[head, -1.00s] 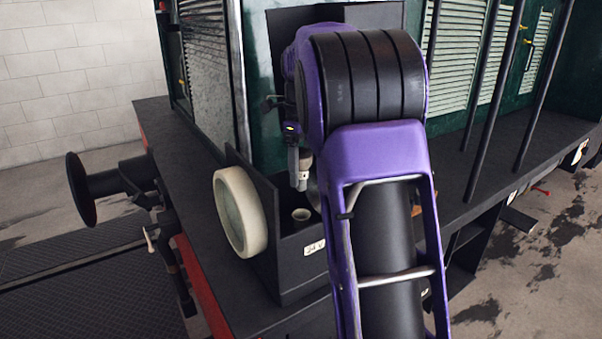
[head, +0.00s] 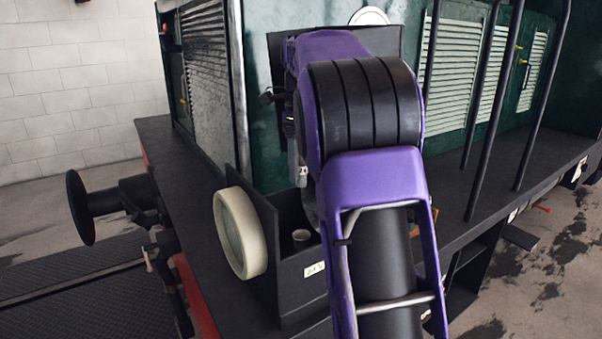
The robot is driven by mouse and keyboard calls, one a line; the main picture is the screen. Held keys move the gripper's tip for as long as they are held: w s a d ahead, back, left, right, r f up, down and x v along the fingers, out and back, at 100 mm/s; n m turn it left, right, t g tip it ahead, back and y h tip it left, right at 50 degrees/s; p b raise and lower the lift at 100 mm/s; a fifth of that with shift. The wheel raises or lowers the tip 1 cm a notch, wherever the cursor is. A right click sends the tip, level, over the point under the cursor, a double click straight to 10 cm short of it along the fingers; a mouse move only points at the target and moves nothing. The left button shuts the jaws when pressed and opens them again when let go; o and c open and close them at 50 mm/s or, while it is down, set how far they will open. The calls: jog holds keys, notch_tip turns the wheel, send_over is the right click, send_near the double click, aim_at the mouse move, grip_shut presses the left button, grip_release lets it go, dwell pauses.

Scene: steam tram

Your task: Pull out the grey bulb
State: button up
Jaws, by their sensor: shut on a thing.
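My gripper (head: 301,176) shows at the left edge of my purple arm, which hides much of it. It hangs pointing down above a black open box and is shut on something. What it holds is hidden behind the arm and too small to make out; I cannot clearly see the grey bulb. The inside of the box to the right is hidden by the arm.
A round cream lamp (head: 241,235) is fixed to the box's left side. The green tram body (head: 262,150) with louvres rises behind. Dark handrails (head: 494,120) stand to the right. A buffer (head: 82,207) sticks out at the left. The dark deck is clear at the left.

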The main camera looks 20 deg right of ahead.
jog(key=shift+r, duration=1.85)
